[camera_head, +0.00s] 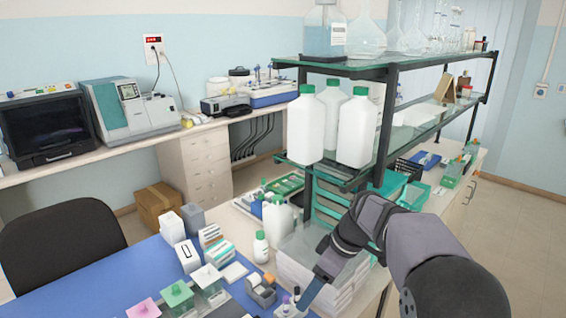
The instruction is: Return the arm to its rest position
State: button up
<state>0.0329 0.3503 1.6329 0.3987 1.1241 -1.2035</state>
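My arm (415,245) comes in from the lower right in the head view and reaches left over the bench. Its end points down and left. My gripper (305,300) is at the lower middle, a narrow dark blue tip close to small bottles with purple caps (285,306). Its fingers are too small to make out, so I cannot tell whether it is open or holds anything. My arm hides part of the stack of clear trays (290,268) and the bench behind it.
A glass shelf (345,62) with white green-capped bottles (305,125) stands behind my arm. A black chair (60,245) is at far left.

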jog(key=s+d+f+m+h, duration=0.3)
jog(key=s+d+f+m, duration=0.3)
jog(key=f+m, duration=0.45)
jog(key=s+d+h, duration=0.1)
jog(key=s, duration=1.5)
jog(key=shift+s+d+r+m+g, duration=0.15)
jog(key=shift+s+r+m+g, duration=0.1)
jog(key=shift+m+g, duration=0.2)
